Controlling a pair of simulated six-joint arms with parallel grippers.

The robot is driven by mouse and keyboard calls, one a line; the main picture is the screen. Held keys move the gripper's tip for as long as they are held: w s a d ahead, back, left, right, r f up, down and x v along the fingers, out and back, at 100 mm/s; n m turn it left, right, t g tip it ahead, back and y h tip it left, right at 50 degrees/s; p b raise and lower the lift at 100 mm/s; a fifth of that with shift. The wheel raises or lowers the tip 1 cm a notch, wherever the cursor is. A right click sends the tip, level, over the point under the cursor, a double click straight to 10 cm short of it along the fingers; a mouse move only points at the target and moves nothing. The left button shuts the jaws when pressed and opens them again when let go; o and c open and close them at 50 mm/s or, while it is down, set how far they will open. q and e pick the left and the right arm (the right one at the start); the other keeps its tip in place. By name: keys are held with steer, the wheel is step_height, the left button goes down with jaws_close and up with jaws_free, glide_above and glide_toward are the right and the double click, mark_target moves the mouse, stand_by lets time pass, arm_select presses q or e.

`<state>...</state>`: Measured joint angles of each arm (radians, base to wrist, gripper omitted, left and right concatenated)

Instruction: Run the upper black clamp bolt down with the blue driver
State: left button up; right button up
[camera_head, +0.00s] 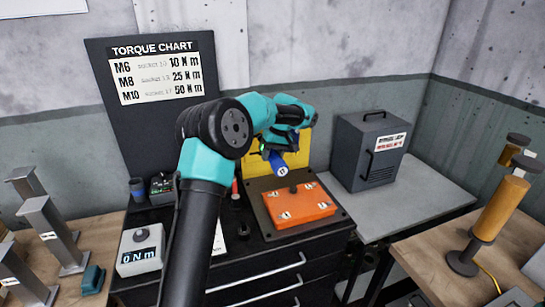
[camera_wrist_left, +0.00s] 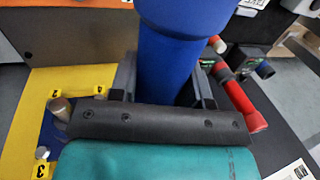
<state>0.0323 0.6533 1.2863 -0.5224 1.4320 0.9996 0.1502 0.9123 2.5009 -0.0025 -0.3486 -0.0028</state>
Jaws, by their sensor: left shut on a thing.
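My left gripper (camera_head: 272,150) is shut on the blue driver (camera_head: 279,165), held above the bench behind the orange block. In the left wrist view, the thick blue driver body (camera_wrist_left: 172,50) stands between my two fingers (camera_wrist_left: 165,85). The orange block (camera_head: 302,206) lies on a dark base plate and has small pale numbered labels. A dark knob or bolt head (camera_head: 293,188) shows near its back edge; I cannot tell whether it is the upper black clamp bolt. The driver is apart from the block. My right gripper is not in view.
A yellow numbered board (camera_head: 305,150) stands just behind the driver. A grey box (camera_head: 367,155) is to the right. A torque readout (camera_head: 140,250) and metal stands (camera_head: 50,235) are at left. An amber post (camera_head: 500,205) stands on the right table. A red-handled tool (camera_wrist_left: 238,95) shows beside the gripper.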

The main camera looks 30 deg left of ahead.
mark_target(277, 155)
arm_select(q)
steer(key=shift+w+a+r, duration=0.1)
steer(key=shift+w+a, duration=0.35)
steer(key=shift+a, duration=0.15)
stand_by(2.0)
steer(key=shift+s+d, duration=0.8)
steer(key=shift+d, duration=0.2)
steer(key=shift+s+d, duration=0.8)
steer(key=shift+d, duration=0.15)
